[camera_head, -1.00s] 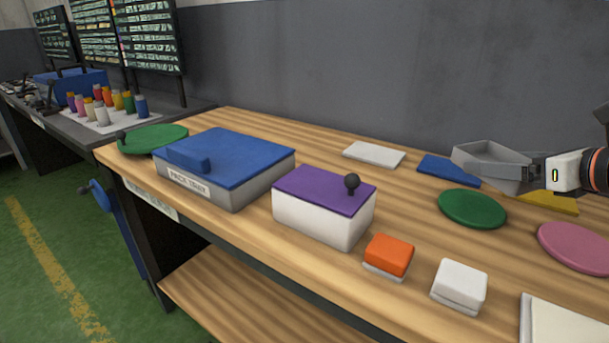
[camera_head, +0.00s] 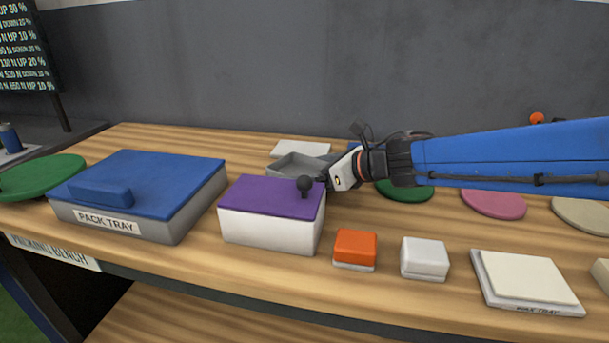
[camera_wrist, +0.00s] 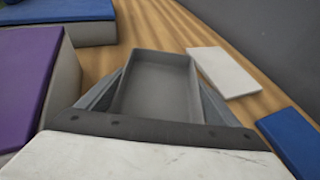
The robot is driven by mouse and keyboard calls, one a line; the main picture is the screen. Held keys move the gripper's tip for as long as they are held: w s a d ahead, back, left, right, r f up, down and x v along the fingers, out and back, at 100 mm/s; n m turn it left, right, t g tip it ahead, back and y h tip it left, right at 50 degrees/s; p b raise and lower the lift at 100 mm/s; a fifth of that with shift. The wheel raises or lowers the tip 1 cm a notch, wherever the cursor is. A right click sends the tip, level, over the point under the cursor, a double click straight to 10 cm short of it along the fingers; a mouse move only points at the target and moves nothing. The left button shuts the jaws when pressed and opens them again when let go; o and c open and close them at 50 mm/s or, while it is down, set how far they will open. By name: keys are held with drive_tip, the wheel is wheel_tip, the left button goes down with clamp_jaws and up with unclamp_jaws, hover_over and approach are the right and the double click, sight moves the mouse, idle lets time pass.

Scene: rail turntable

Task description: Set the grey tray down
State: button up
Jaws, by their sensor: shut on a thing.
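The grey tray (camera_head: 292,167) is a small open box behind the purple-lidded white box, and it looks empty. My gripper (camera_head: 325,178) is shut on the tray at its near end. In the wrist view the tray (camera_wrist: 155,88) sits between my two fingers (camera_wrist: 155,100), over the wooden bench (camera_wrist: 185,32). A white flat plate (camera_wrist: 223,71) lies just right of the tray there. I cannot tell whether the tray's underside touches the bench.
The purple-lidded box (camera_head: 270,215) with a black knob stands close in front of the tray. The blue-lidded pack tray (camera_head: 140,195) is to the left. Orange (camera_head: 355,248) and white (camera_head: 424,257) blocks stand at the front. Bare wood lies left of the grey tray.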

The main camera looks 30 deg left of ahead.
drive_tip(key=shift+f, duration=0.5)
drive_tip(key=shift+w+d+f, duration=0.1)
drive_tip(key=shift+f, duration=0.05)
drive_tip(key=o, duration=1)
drive_tip(key=shift+o, duration=0.2)
